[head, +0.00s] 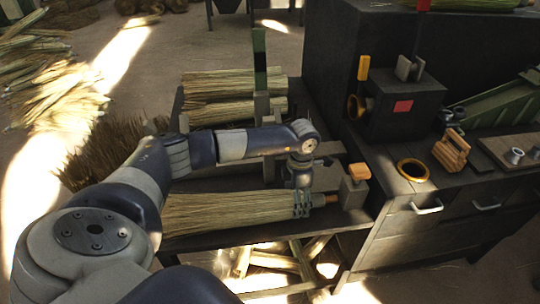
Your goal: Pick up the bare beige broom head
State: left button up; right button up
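A bare beige broom head (225,213) lies on its side along the near part of the dark bench (205,239), bristles to the left. Its narrow neck, with an orange-brown end (331,199), points right toward a small grey block (354,192) with an orange top. My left arm reaches in from the left over the bench. My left gripper (302,207) points down at the neck, with dark fingers over or beside it. Whether they are closed on it cannot be told. My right gripper is out of view.
More straw bundles (235,84) lie at the back of the bench beside a green-and-black post (260,62). Right, a dark cabinet (400,245) carries a machine (400,105), a yellow ring (412,170) and a wooden piece (452,150). Loose straw (50,80) covers the left floor.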

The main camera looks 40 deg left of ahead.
pick_arm(q)
jog(key=shift+f, duration=1.4)
jog(key=c, duration=1.4)
jog(key=shift+r, duration=0.2)
